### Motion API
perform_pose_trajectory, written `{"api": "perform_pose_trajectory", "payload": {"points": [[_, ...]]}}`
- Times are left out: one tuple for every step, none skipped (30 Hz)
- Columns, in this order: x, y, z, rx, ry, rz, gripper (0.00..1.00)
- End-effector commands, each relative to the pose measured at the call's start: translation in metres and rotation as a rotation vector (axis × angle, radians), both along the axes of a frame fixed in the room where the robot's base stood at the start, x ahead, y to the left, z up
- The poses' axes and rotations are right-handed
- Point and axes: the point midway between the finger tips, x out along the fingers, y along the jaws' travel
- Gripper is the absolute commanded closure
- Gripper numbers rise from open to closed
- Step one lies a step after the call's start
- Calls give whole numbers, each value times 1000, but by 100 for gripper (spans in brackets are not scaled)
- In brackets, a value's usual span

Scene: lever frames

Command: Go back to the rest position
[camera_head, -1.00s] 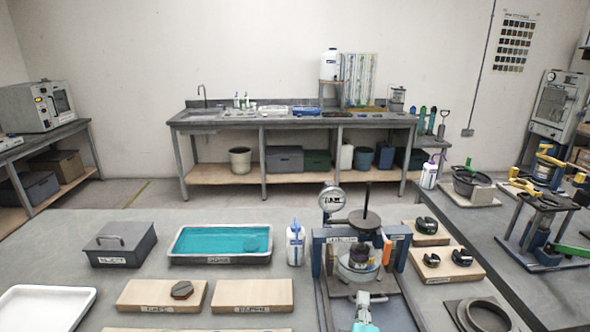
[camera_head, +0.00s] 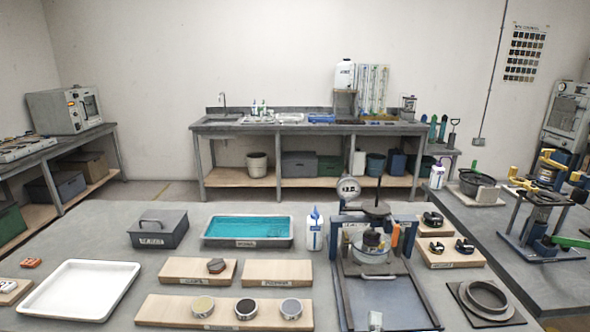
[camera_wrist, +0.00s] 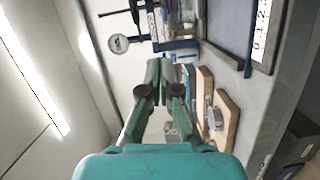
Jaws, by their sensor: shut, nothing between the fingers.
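My gripper (camera_wrist: 159,66) shows in the wrist view, with its teal fingers together and nothing between them. Its teal body fills the bottom of that view. I cannot make out the gripper in the head view. The lever frame (camera_head: 346,240), blue and grey with a round dial (camera_head: 349,188), stands on the near table right of centre in the head view. A clear vessel sits inside it. In the wrist view the frame and dial (camera_wrist: 118,44) appear turned sideways beyond the fingers, apart from them.
The near table holds a white tray (camera_head: 128,285), a teal-filled tray (camera_head: 248,244), a grey lidded box (camera_head: 158,240), wooden boards (camera_head: 160,308), a white bottle (camera_head: 314,236) and a grey ring (camera_head: 486,294). Another lever device (camera_head: 543,205) stands on the right bench.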

Motion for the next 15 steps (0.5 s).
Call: {"api": "perform_pose_trajectory", "payload": {"points": [[-4, 0, -4, 7, 2, 5, 100], [-5, 0, -6, 12, 2, 8, 100], [-8, 0, -9, 20, 3, 12, 100], [-10, -1, -11, 26, 4, 15, 100], [-12, -1, -14, 33, 6, 18, 100], [-15, -1, -18, 42, 8, 24, 100], [-18, -1, -21, 50, 9, 28, 100], [-21, -1, -24, 60, 9, 32, 100], [-25, -1, -29, 71, 12, 37, 100], [-28, -2, -32, 81, 14, 41, 100], [-31, -2, -36, 92, 15, 46, 100], [-37, -2, -42, 108, 19, 54, 100], [-40, -2, -45, 120, 20, 58, 100], [-45, -2, -50, 132, 23, 64, 100], [-52, -3, -56, 154, 25, 71, 100]]}}
